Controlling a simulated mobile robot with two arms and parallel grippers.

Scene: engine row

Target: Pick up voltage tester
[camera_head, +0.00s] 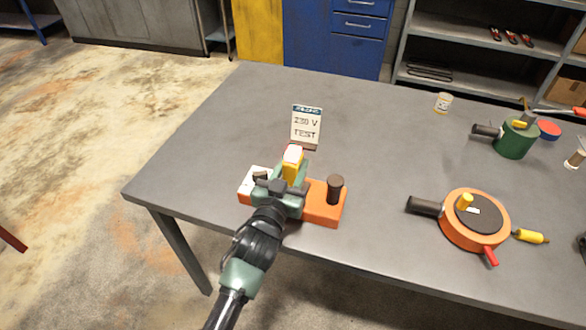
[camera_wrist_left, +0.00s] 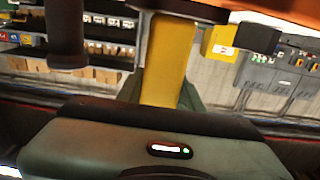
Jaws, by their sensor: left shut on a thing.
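The voltage tester (camera_head: 293,163) is most likely the yellow upright piece with a red and white top. My left gripper (camera_head: 291,186) is shut on it, at the orange block (camera_head: 322,209) near the table's front edge. In the left wrist view the yellow shaft (camera_wrist_left: 165,62) runs up from between my jaws, with orange (camera_wrist_left: 290,10) above it. I cannot tell whether the tester still touches the block. My gripper hides its lower part. My right gripper is not in view.
A "230 V TEST" sign (camera_head: 306,124) stands just behind the block. A dark post (camera_head: 335,189) rises from the block's right end. An orange round tool (camera_head: 474,220) and a green one (camera_head: 515,138) lie at right. The grey table (camera_head: 200,150) is clear at left.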

